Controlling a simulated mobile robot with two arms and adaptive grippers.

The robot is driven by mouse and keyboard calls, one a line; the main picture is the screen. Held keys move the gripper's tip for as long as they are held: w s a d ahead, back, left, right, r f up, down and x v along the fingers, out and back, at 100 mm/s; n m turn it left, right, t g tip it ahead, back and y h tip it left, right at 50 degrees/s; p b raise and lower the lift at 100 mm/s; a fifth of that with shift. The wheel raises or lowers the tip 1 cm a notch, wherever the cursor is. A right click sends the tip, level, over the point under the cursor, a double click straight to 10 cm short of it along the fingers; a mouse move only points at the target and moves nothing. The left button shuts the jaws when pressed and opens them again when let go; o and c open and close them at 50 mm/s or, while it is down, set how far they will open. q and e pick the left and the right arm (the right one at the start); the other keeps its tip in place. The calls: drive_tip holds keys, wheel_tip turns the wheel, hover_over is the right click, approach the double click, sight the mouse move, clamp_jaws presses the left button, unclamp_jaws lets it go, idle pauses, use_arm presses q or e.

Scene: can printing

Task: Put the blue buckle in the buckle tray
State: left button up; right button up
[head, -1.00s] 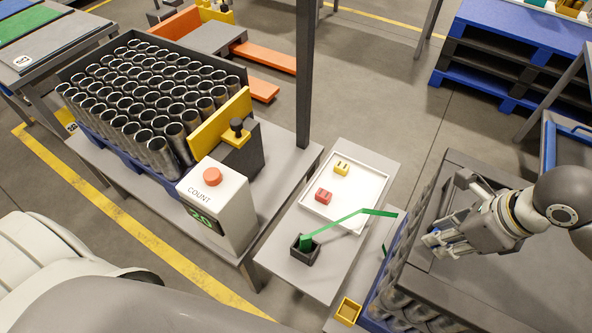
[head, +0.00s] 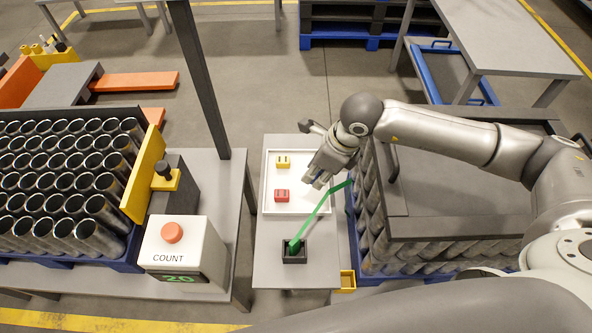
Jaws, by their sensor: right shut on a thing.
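The white buckle tray (head: 300,205) lies on the small grey table, with a yellow buckle (head: 283,162) and a red buckle (head: 282,195) in it. My right gripper (head: 318,178) is over the tray's right side, to the right of these two buckles. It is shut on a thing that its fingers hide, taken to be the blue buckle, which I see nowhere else. My left gripper is not in view.
A green strap (head: 318,218) rises from a small black box (head: 294,253) and passes close to my right gripper. A stack of cans (head: 372,215) under a grey top stands at right. The count box (head: 185,250) and a dark post stand left.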

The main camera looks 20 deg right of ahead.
drive_tip(key=p, duration=0.1)
approach(295, 180)
drive_tip(key=shift+a+f, duration=0.6)
drive_tip(key=shift+w+a+f, duration=0.15)
drive_tip(key=shift+w+f, duration=0.35)
drive_tip(key=shift+f, duration=0.15)
wheel_tip(295, 180, down, 2)
drive_tip(key=shift+f+p, duration=0.1)
drive_tip(key=shift+p, duration=0.45)
drive_tip(key=shift+f, duration=0.4)
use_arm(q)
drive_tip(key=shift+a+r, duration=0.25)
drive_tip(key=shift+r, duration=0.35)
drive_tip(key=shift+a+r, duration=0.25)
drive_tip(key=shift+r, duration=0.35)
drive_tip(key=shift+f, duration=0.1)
use_arm(e)
drive_tip(key=shift+f, duration=0.1)
drive_tip(key=o, duration=0.5)
drive_tip(key=shift+f, duration=0.1)
drive_tip(key=shift+c, duration=0.2)
drive_tip(key=o, duration=0.5)
